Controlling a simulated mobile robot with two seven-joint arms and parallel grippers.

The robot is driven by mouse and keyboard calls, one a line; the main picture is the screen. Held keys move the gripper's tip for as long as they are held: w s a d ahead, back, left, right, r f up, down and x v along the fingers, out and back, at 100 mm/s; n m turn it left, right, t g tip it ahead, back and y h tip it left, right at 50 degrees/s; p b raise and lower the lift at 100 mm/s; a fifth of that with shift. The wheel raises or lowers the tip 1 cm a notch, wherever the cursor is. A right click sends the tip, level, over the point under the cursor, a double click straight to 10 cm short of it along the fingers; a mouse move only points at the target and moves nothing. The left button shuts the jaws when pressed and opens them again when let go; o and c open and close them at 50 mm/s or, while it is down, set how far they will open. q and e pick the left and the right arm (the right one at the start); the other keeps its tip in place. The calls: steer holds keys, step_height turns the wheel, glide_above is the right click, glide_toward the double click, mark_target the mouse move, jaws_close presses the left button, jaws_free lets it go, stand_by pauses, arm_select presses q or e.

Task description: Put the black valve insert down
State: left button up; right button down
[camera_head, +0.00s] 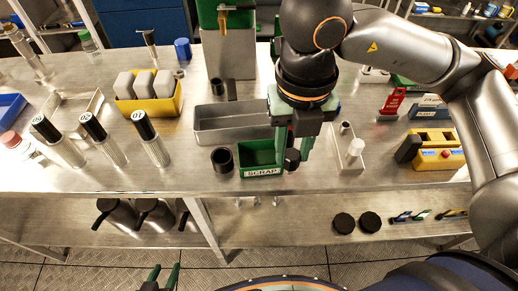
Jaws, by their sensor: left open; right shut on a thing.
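The black valve insert (292,159) appears as a small dark round piece between the green fingers of my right gripper (293,152). That gripper points down and is shut on it, just right of the green SCRAP bin (263,172). Whether the insert touches the bench is hard to tell, and the fingers hide part of it. My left gripper (163,277) is at the bottom edge of the view, below the bench, with its green fingers apart and nothing between them.
A grey metal tray (210,138) lies behind the bin, and a black cup (222,160) stands left of it. A small tray with a white cylinder (355,149) is to the right. Black-capped bottles (152,139) stand at left.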

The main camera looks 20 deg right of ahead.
steer(key=w+f, duration=0.3)
steer(key=w+a+f, duration=0.1)
steer(key=w+f, duration=0.3)
steer(key=w+a+f+p, duration=0.1)
steer(key=w+f, duration=0.2)
steer(key=f, duration=0.1)
steer(key=shift+w, duration=0.3)
steer(key=shift+d+f, duration=0.1)
steer(key=shift+f, duration=0.2)
steer(key=shift+f, duration=0.2)
steer(key=c, duration=0.6)
jaws_free()
steer(key=shift+r, duration=0.15)
